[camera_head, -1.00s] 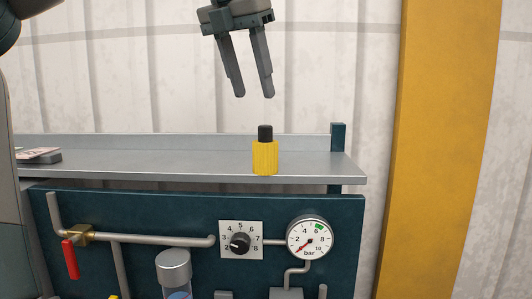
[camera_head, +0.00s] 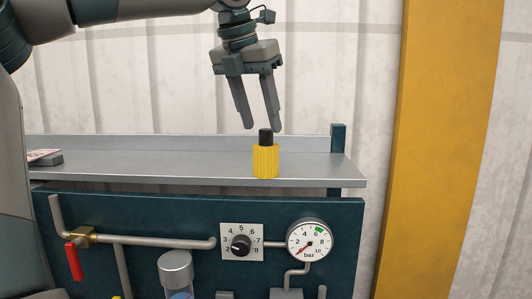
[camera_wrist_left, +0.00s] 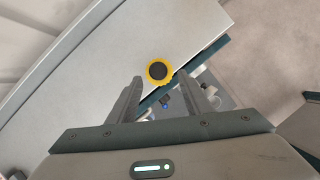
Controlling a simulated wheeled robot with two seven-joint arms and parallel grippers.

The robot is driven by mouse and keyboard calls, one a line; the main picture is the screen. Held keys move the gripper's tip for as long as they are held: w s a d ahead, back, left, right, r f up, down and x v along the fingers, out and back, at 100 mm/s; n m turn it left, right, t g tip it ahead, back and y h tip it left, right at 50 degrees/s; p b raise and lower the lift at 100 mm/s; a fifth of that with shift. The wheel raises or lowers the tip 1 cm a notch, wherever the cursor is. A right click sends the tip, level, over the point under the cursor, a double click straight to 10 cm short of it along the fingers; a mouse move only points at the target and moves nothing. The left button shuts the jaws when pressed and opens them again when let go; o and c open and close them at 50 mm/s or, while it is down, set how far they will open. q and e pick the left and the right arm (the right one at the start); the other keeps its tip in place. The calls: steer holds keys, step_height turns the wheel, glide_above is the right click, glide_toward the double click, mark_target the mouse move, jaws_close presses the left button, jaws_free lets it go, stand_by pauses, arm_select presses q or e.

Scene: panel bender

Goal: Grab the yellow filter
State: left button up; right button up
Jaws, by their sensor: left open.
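The yellow filter (camera_head: 266,161), a ribbed yellow cylinder with a black top, stands upright on the grey shelf (camera_head: 200,168) near its right end. My left gripper (camera_head: 262,129) is open and points down just above the filter, its fingertips close to the height of the black top. In the left wrist view the filter (camera_wrist_left: 158,71) is seen from above, ahead of the two spread fingers (camera_wrist_left: 170,85), with nothing between them gripped. My right gripper is not in view.
A dark post (camera_head: 338,138) stands at the shelf's right end. A small flat stack (camera_head: 45,158) lies at the far left of the shelf. Below are a dial (camera_head: 240,243), a pressure gauge (camera_head: 310,240) and a red-handled valve (camera_head: 73,260). The shelf between stack and filter is clear.

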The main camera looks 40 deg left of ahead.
mark_target(263, 130)
arm_select(q)
steer(key=shift+p+x, duration=0.4)
steer(key=shift+x, duration=1.25)
steer(key=shift+a+r, duration=0.1)
jaws_close()
